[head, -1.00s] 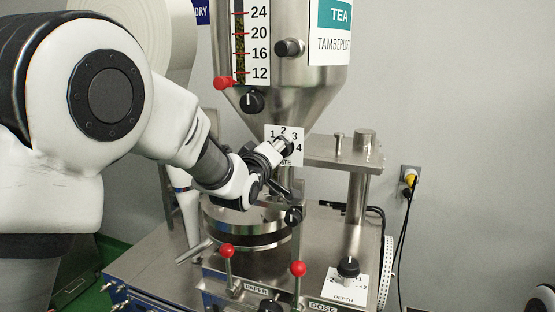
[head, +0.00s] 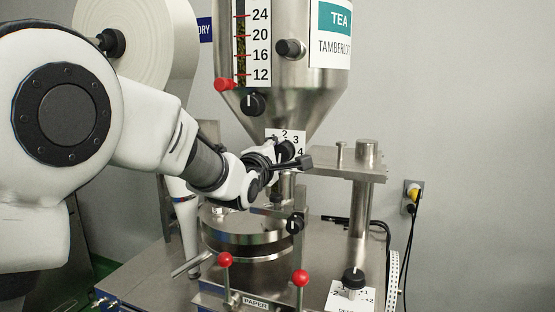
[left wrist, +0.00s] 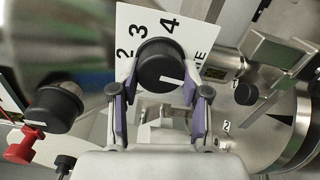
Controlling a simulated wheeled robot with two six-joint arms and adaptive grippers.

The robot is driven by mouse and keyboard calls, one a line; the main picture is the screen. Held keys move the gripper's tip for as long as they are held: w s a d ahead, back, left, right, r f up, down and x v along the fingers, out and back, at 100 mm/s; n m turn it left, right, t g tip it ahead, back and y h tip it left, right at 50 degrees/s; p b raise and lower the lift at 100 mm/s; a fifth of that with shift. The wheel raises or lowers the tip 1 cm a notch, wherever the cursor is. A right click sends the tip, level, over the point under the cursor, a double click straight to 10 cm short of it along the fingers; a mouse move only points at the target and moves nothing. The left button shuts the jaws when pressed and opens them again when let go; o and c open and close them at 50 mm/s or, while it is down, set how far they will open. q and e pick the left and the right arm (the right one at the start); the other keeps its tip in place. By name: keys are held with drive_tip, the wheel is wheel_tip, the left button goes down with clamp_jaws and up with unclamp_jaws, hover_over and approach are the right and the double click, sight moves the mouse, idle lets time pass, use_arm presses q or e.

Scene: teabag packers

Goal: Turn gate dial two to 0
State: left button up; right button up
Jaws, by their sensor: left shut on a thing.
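A white plate (head: 298,141) with numbers up to 4 sits below the hopper cone in the head view, partly hidden by my left gripper (head: 290,158). In the left wrist view the plate (left wrist: 200,30) shows 2, 3 and 4 around a black dial knob (left wrist: 158,62). The purple-padded fingers of my left gripper (left wrist: 160,92) are shut on this knob, one on each side. A white pointer line on the knob points to the lower right of the picture. My right gripper is not in view.
Below are a round steel drum (head: 245,228), red-balled levers (head: 225,259) and a depth dial (head: 353,278). A steel arm bracket (head: 345,160) is close on the right.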

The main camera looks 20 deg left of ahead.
use_arm(q)
drive_tip(key=shift+r+n, duration=0.3)
drive_tip(key=shift+n, duration=0.3)
drive_tip(key=o, duration=1.1)
drive_tip(key=shift+w, duration=0.1)
drive_tip(key=shift+o, duration=0.2)
drive_tip(key=shift+w+f, duration=0.1)
drive_tip(key=shift+f, duration=0.1)
drive_tip(key=s, duration=0.7)
drive_tip(key=shift+s+a, duration=0.15)
drive_tip(key=shift+f, duration=0.1)
